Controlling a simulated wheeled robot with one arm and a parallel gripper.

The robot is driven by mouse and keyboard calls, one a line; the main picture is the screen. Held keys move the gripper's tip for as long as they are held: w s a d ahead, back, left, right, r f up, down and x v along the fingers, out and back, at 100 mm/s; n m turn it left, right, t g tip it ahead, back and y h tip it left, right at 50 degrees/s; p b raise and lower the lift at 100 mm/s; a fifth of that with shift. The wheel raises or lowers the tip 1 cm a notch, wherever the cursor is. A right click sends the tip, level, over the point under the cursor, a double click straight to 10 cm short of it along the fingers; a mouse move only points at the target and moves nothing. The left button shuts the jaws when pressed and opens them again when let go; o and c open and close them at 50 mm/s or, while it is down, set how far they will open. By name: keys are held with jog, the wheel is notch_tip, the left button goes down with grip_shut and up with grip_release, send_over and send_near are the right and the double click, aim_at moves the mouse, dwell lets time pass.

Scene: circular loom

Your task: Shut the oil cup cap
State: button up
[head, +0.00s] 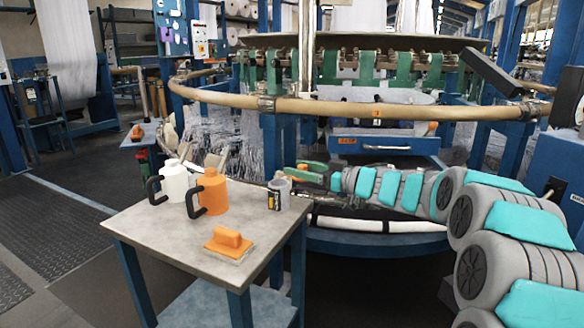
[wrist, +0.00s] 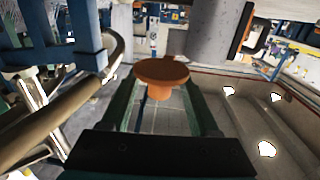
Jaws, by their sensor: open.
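My gripper (head: 305,171) has green fingers and is open, just beyond the right back edge of the small table, in front of the loom. In the wrist view, my gripper (wrist: 163,88) has one finger on each side of an orange-brown round cap (wrist: 163,69) with a narrower stem below it. The cap looks apart from both fingers, though its depth is hard to judge. It appears to be the oil cup cap. In the head view only a small reddish bit shows between the fingers, and the cup's body and hinge cannot be made out.
The small table (head: 150,226) holds a white can (head: 173,182), an orange can (head: 212,190), a grey tin (head: 279,194) and an orange-handled float (head: 229,243). The loom's tan ring rail (head: 370,109) and a blue drawer box (head: 385,147) lie behind my gripper.

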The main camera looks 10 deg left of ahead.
jog(key=shift+x, duration=1.3)
jog(key=shift+f, duration=0.1)
grip_shut()
dwell(0.4)
